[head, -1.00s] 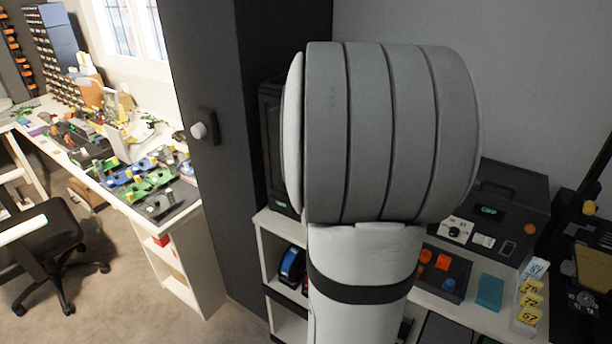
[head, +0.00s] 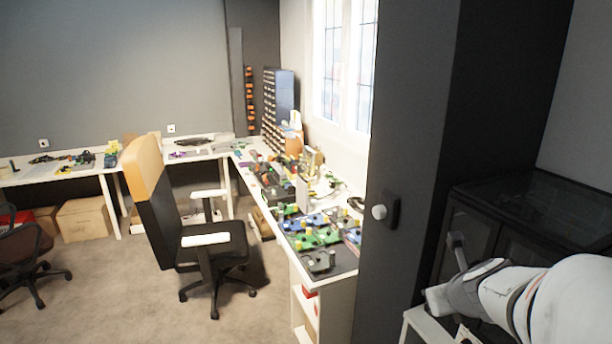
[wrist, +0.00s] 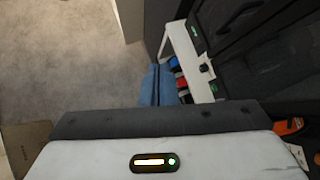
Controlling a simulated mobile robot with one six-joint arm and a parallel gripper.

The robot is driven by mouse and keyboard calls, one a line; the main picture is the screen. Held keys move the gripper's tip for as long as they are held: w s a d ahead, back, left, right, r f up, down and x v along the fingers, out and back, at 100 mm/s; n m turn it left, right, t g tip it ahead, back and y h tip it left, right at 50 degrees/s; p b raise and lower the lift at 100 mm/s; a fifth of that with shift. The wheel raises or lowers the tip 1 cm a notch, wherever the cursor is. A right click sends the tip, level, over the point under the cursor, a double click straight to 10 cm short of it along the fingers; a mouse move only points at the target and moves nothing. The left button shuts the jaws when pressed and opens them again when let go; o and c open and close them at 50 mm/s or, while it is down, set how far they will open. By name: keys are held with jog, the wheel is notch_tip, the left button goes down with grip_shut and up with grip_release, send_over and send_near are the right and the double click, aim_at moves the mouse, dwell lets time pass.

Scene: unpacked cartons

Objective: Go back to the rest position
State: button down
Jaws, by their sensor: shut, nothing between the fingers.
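My gripper (wrist: 159,78) shows in the wrist view as two blue-grey fingers closed together, with nothing held between them. It points out over the floor beside a white shelf unit (wrist: 188,62), and I cannot tell whether it is clear of the shelf. In the head view my arm reaches in from the lower right corner, and I cannot make out the fingers clearly there.
A dark cabinet column (head: 412,170) stands left of my arm. A dark glass-fronted case (head: 535,210) is behind it. Further left are a cluttered white workbench (head: 318,285) and an office chair (head: 215,245). Carpeted floor is open at the lower left.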

jog(key=s+a+f+n+g+y+b, duration=0.1)
jog(key=s+a+f+n+b, duration=0.1)
jog(key=a+n, duration=0.5)
jog(key=s+a+f+n+g+y+b, duration=0.1)
jog(key=s+a+f+n+y+b, duration=0.3)
jog(key=n, duration=0.6)
jog(key=s+a+n+g+h, duration=0.1)
jog(key=s+a+n, duration=0.1)
jog(key=n, duration=0.6)
jog(key=s+a+f+n+g+h+b, duration=0.1)
jog(key=s+a+n+g+h, duration=0.1)
jog(key=s+n, duration=0.3)
jog(key=shift+s+f+n+h, duration=0.2)
jog(key=shift+n+h, duration=0.1)
jog(key=shift+n, duration=2)
